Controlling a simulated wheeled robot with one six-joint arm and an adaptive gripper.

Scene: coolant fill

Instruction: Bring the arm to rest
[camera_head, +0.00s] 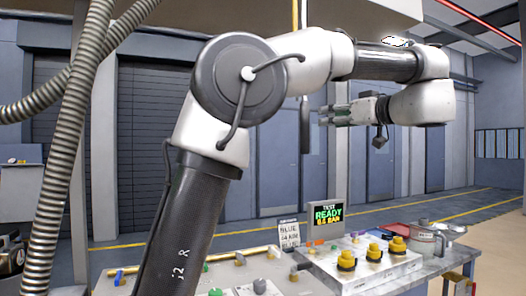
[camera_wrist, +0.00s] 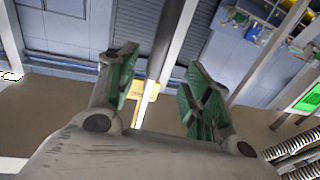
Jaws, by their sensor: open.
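My gripper (camera_head: 326,116) is held high above the workbench in the head view, its fingers pointing left. My arm reaches up from the lower middle, bends, and runs right to the wrist. In the wrist view my gripper (camera_wrist: 160,82) has its two green-padded fingers spread apart, with nothing held between them. A dark upright bar (camera_head: 305,126) hangs just left of the fingertips in the head view; I cannot tell its distance from them.
The workbench (camera_head: 425,268) below carries yellow-topped fittings (camera_head: 374,252), a metal pot (camera_head: 421,240) and a screen reading READY (camera_head: 327,214). Ribbed hoses (camera_head: 62,150) hang at the left. A pale overhead housing (camera_head: 250,14) is above my arm. Open floor lies at the right.

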